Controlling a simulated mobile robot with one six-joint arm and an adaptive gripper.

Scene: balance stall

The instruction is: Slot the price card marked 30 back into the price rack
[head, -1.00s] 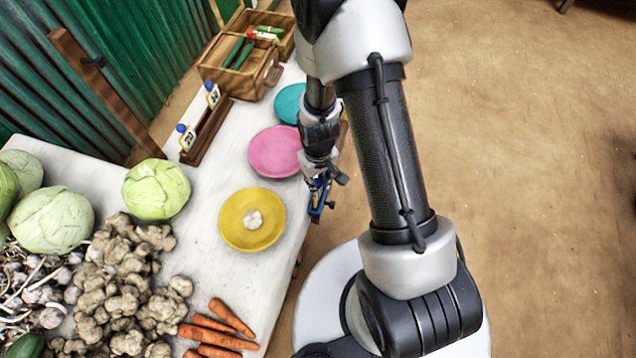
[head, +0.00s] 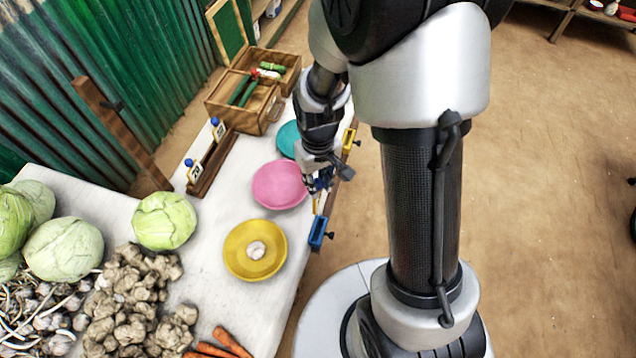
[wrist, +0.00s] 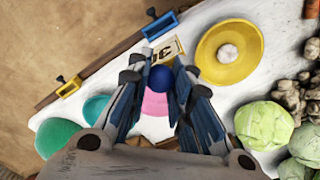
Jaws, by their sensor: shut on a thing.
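My gripper (wrist: 160,80) is shut on the blue knob (wrist: 160,78) of the price card (wrist: 163,51), whose marking reads as 30 upside down in the wrist view. In the head view my gripper (head: 319,184) is at the table's right edge, beside the pink plate, with a sliver of the card (head: 320,202) showing below it. The wooden price rack (head: 214,163) stands near the table's left edge. Two cards with blue knobs stand in it, one at the near end (head: 193,172) and one at the far end (head: 218,130). A gap lies between them.
The pink plate (head: 279,186), yellow plate (head: 240,262) with a garlic bulb, and teal plate (head: 287,140) lie between gripper and rack. A blue clamp (head: 318,233) and yellow clamp (head: 348,141) sit on the edge. A wooden box (head: 238,115) stands behind; cabbages (head: 165,222) are nearer.

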